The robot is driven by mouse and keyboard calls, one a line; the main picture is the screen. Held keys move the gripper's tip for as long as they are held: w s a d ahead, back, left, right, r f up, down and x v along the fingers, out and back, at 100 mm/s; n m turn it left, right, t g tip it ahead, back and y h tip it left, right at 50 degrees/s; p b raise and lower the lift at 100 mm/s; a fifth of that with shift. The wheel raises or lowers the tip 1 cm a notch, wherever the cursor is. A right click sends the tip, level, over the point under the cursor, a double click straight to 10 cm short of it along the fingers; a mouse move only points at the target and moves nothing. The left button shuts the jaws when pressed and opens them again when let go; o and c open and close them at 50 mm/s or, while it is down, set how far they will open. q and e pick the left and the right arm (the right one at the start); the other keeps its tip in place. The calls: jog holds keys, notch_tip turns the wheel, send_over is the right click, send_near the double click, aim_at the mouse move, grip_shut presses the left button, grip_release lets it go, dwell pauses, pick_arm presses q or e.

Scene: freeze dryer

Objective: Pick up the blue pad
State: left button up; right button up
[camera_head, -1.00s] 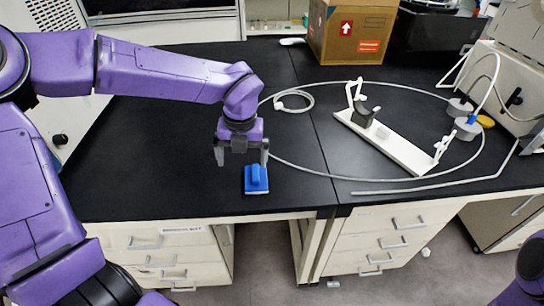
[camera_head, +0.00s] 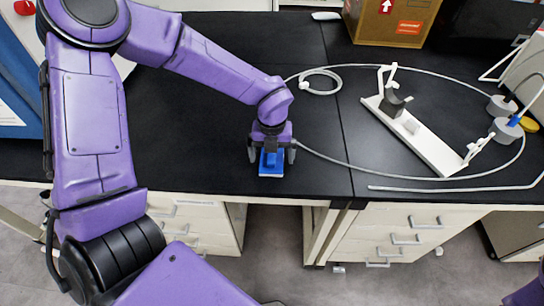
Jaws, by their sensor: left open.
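The blue pad (camera_head: 271,168) lies on the black bench top near its front edge. It has a raised blue grip on top and a pale layer along its bottom. My left gripper (camera_head: 271,157) is right over the pad, pointing down, with its fingers apart on the left and right of the raised grip. The gripper body hides the pad's upper part. I cannot tell whether the fingers touch it. My right gripper is not in view; only a purple bit of my own body shows at the lower right.
The black bench top (camera_head: 200,120) is clear left of the pad. A grey hose (camera_head: 350,163) loops to the right, around a white stand (camera_head: 425,143) with a dark clamp. A cardboard box (camera_head: 395,22) stands at the back. Drawers (camera_head: 395,225) are below the front edge.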

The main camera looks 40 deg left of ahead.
pick_arm(q)
jog(key=c, duration=1.1)
jog(key=shift+r, duration=0.1)
jog(key=shift+c, duration=0.2)
notch_tip(320, 180, up, 3)
jog(key=shift+f, duration=0.1)
jog(key=s+d+r+p, duration=0.2)
jog(key=s+d+r, duration=0.4)
jog(key=s+r, duration=0.4)
jog(key=shift+s+d, duration=0.3)
jog(key=shift+s, duration=0.95)
